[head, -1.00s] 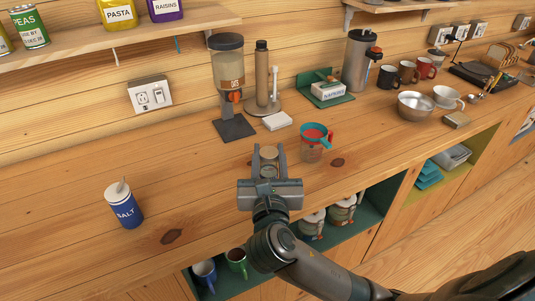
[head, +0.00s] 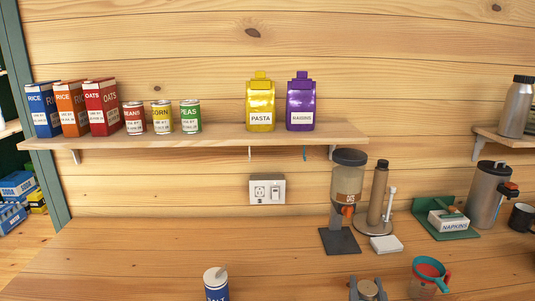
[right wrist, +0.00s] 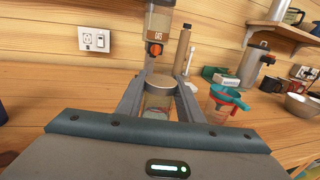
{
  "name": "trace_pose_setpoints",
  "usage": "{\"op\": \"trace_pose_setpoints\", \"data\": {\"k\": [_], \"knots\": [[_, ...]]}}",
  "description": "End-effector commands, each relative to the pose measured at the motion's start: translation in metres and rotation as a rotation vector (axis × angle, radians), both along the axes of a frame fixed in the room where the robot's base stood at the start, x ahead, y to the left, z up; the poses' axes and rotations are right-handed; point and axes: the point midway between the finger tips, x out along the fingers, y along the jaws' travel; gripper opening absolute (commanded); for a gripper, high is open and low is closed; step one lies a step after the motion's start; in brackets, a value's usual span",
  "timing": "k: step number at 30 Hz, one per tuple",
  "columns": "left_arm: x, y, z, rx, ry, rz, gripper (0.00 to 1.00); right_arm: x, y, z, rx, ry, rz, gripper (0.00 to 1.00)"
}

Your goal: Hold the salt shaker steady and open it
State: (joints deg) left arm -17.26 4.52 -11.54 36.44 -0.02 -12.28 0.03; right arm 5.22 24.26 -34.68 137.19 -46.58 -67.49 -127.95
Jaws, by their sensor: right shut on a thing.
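The salt shaker (head: 215,285) is a blue can with a white label and white top, upright on the counter at the bottom of the head view. A small pale flap stands tilted up from its top. Its lower part is cut off by the frame. The right wrist view shows the jar (right wrist: 158,103) between the fingers (right wrist: 160,92). My left gripper is not in view.
A shelf (head: 220,136) with boxes, cans and bags hangs above. The counter (head: 120,265) left of the shaker is clear.

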Motion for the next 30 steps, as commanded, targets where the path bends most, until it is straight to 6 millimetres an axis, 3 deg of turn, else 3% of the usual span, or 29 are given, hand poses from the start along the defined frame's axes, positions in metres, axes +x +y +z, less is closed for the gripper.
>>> {"op": "trace_pose_setpoints", "data": {"k": [9, 30], "knots": [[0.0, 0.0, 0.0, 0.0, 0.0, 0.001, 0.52, -0.005, 0.015, -0.017, 0.016, 0.006, 0.183, 0.0], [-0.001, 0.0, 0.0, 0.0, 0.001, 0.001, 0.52, -0.006, 0.023, -0.019, 0.017, 0.007, 0.223, 0.0]]}}
